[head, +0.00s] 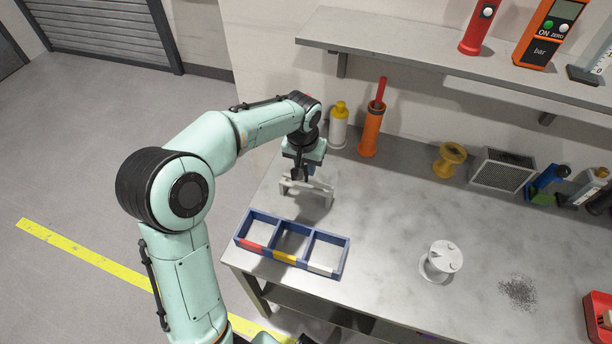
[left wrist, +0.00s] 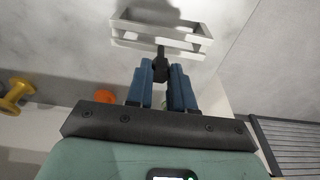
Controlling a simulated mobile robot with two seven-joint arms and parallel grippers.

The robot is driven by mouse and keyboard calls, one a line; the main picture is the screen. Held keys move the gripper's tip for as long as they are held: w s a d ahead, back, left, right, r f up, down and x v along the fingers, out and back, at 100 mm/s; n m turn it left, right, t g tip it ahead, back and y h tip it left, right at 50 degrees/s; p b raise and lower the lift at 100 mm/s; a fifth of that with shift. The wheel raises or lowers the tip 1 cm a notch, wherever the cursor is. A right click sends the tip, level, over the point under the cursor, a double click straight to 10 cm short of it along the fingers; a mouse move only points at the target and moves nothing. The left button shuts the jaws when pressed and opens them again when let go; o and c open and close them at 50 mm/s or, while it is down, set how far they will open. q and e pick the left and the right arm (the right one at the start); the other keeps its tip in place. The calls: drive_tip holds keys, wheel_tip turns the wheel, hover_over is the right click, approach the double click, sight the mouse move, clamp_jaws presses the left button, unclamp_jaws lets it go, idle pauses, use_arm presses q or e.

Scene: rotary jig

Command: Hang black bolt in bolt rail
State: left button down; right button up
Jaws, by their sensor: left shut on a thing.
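The bolt rail (head: 305,187) is a pale grey bracket with end legs, standing on the left part of the bench; it also shows at the top of the left wrist view (left wrist: 160,24). My left gripper (head: 304,168) is above the rail, pointing down. In the left wrist view its blue fingers (left wrist: 162,72) are shut on the black bolt (left wrist: 160,66). The bolt's dark end reaches toward the rail's slot. I cannot tell whether the bolt touches the rail. My right gripper is not in view.
A blue three-part tray (head: 292,244) with red, yellow and white labels sits in front of the rail. A white round jig (head: 441,261) stands to the right. Yellow (head: 339,122) and orange (head: 371,132) containers stand behind. The bench middle is clear.

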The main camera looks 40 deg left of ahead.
sight(306, 175)
use_arm(q)
wheel_tip(306, 175, down, 4)
drive_tip(key=shift+f, duration=0.1)
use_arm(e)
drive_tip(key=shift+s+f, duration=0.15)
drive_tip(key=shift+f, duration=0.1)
use_arm(q)
drive_tip(key=shift+f+b, duration=0.5)
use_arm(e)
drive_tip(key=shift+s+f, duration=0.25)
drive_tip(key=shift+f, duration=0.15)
use_arm(q)
drive_tip(key=c, duration=1)
unclamp_jaws()
